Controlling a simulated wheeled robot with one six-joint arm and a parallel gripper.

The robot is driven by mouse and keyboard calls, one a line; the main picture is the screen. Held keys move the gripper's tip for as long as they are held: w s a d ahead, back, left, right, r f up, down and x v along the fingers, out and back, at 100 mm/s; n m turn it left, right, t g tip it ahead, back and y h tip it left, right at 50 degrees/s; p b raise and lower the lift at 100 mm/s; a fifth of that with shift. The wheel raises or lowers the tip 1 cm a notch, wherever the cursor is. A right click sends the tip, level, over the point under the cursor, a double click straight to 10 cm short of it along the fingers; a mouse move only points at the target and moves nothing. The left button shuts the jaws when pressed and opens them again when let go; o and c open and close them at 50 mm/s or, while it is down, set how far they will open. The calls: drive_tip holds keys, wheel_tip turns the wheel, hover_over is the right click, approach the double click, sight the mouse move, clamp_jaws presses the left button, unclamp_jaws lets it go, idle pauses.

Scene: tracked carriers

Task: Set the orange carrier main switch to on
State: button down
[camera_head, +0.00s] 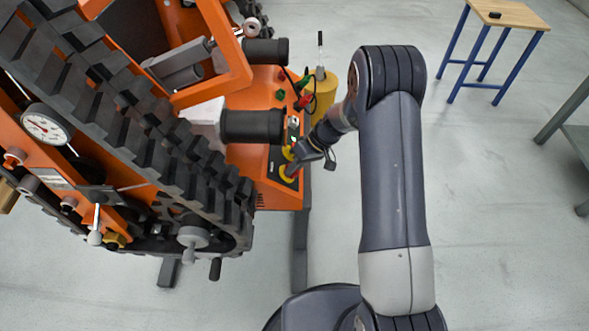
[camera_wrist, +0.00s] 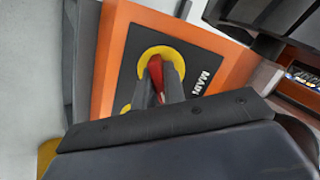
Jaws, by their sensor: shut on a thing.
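The orange carrier (camera_head: 278,197) stands in the left half of the head view, with a dark control panel on its right end. In the wrist view, the main switch is a red handle (camera_wrist: 156,72) on a round yellow plate (camera_wrist: 147,55). My gripper (camera_wrist: 162,86) is shut on the red handle, with a finger on each side. In the head view my gripper (camera_head: 290,170) reaches the panel from the right. The fingers hide part of the handle, and I cannot tell its on or off position.
Black rubber tracks (camera_head: 120,130) run along the carrier's left. Two black cylinders (camera_head: 252,126) stick out near the panel. A yellow cylinder (camera_head: 322,92) with cables stands behind. A wooden-topped table (camera_head: 508,14) is far right.

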drive_tip(key=m+y+b, duration=0.1)
drive_tip(key=m, duration=0.5)
drive_tip(key=shift+m, duration=0.4)
idle(0.4)
drive_tip(key=c, duration=1.5)
unclamp_jaws()
drive_tip(key=v, duration=0.5)
drive_tip(key=p+v, duration=0.1)
drive_tip(key=v, duration=0.4)
drive_tip(key=shift+w+d+r, duration=0.2)
drive_tip(key=shift+w+d, duration=0.05)
drive_tip(key=shift+d, duration=0.1)
drive_tip(key=b+x, duration=0.1)
drive_tip(key=x, duration=1)
drive_tip(key=shift+s+r, duration=0.1)
drive_tip(key=shift+s, duration=0.1)
drive_tip(key=shift+r, duration=0.1)
